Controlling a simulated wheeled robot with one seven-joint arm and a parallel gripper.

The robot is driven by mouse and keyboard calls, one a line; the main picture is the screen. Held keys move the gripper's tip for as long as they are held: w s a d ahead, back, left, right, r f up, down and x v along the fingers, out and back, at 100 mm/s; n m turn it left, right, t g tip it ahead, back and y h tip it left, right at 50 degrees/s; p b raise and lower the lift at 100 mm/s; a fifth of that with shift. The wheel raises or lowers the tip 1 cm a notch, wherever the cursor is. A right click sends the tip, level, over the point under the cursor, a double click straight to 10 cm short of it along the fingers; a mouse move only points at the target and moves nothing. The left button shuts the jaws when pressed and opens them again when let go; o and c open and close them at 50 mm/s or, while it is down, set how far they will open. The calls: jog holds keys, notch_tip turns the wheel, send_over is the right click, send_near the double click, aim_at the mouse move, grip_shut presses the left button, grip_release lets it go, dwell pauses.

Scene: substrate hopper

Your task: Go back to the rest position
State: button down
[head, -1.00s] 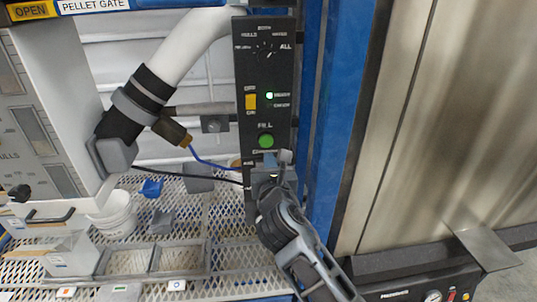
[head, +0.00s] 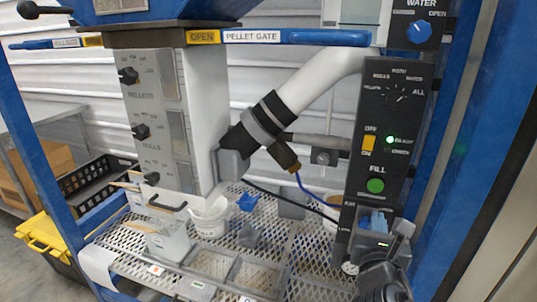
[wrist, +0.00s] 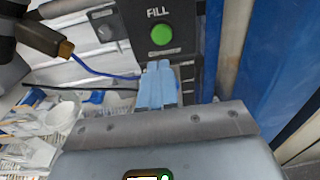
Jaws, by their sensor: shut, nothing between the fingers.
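My gripper (head: 374,220) is at the lower right of the head view, in front of the lower part of the black control panel (head: 383,125). Its light blue fingers are together and empty. In the wrist view the fingers (wrist: 157,82) point up the panel, below the green FILL button (wrist: 162,35). The button also shows in the head view (head: 376,185), just above the fingers. A gap or contact between the fingertips and the panel cannot be told. My gripper covers part of the panel's lower end.
The white hopper (head: 165,115) and its pellet gate bar (head: 270,36) stand left. A white pipe (head: 315,80) and a blue tube (head: 305,190) run beside the panel. A white bucket (head: 210,217) stands on the mesh shelf (head: 295,240). A blue post (head: 470,130) is close on the right.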

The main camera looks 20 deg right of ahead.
jog(key=s+a+f+m+y, duration=0.3)
jog(key=s+m, duration=0.1)
jog(key=s, duration=0.3)
jog(key=s+a+f+m+y, duration=0.2)
jog(key=s+a+f+m, duration=0.15)
jog(key=s, duration=0.35)
jog(key=s+a+f+m+y, duration=0.3)
jog(key=s+m, duration=0.2)
jog(key=s, duration=0.2)
jog(key=s+a+r+m+y, duration=0.1)
jog(key=s+r+m, duration=0.3)
jog(key=s+m, duration=0.4)
jog(key=s+a+r+m+y, duration=0.1)
jog(key=s+a+r+m, duration=0.1)
jog(key=s+m, duration=0.6)
jog(key=shift+s+a+r+t, duration=0.4)
jog(key=shift+s+r, duration=0.25)
jog(key=shift+r, duration=0.2)
